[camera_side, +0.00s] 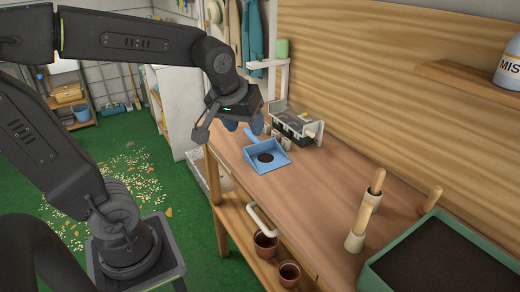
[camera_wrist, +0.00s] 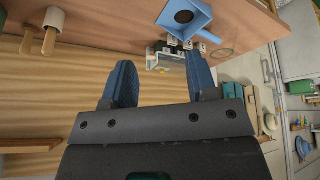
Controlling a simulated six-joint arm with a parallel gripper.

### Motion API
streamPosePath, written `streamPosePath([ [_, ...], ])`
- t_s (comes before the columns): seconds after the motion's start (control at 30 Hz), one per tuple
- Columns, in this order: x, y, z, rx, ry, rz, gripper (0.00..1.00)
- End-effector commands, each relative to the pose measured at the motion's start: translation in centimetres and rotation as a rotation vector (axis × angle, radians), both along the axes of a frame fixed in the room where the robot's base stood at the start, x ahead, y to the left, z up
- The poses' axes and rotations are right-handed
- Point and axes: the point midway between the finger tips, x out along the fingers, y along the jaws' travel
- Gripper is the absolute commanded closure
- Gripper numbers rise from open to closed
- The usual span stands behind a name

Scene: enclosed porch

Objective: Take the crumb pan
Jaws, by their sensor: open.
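The crumb pan is a blue dustpan (camera_side: 268,157) with a dark round patch in it. It lies on the wooden bench, and its blue handle (camera_side: 251,135) points toward the back left. My gripper (camera_side: 245,124) is above the bench, just beyond the handle end in the side view, apart from the pan as far as I can tell. In the wrist view my gripper (camera_wrist: 160,85) shows two blue fingers spread wide with nothing between them. The pan (camera_wrist: 181,20) is at the top of that view, beyond the fingertips, with its handle (camera_wrist: 208,36) pointing right.
A grey box of small items (camera_side: 297,124) stands behind the pan against the plank wall. Wooden-handled tools (camera_side: 361,228) and a green tray of soil (camera_side: 440,262) occupy the near right. The bench (camera_side: 310,185) between pan and tools is clear.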

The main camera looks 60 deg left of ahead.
Motion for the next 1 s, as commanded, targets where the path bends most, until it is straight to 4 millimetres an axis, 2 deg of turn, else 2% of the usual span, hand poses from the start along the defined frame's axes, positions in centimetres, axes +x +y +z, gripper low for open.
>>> streamPosePath([
  [0.03, 2.0, 1.8, -0.5, -0.014, 0.009, 0.115, 0.47],
  [0.2, 7.5, 7.9, -2.5, -0.054, -0.013, 0.493, 0.47],
  [0.3, 9.8, 11.3, -4.2, -0.070, -0.034, 0.679, 0.47],
  [0.4, 11.3, 13.9, -5.7, -0.081, -0.056, 0.819, 0.47],
  [0.5, 12.1, 15.5, -6.6, -0.088, -0.074, 0.905, 0.47],
  [0.67, 12.6, 16.7, -7.9, -0.091, -0.083, 0.951, 0.47],
  [1.0, 13.7, 18.9, -13.5, -0.092, -0.080, 0.950, 0.47],
])
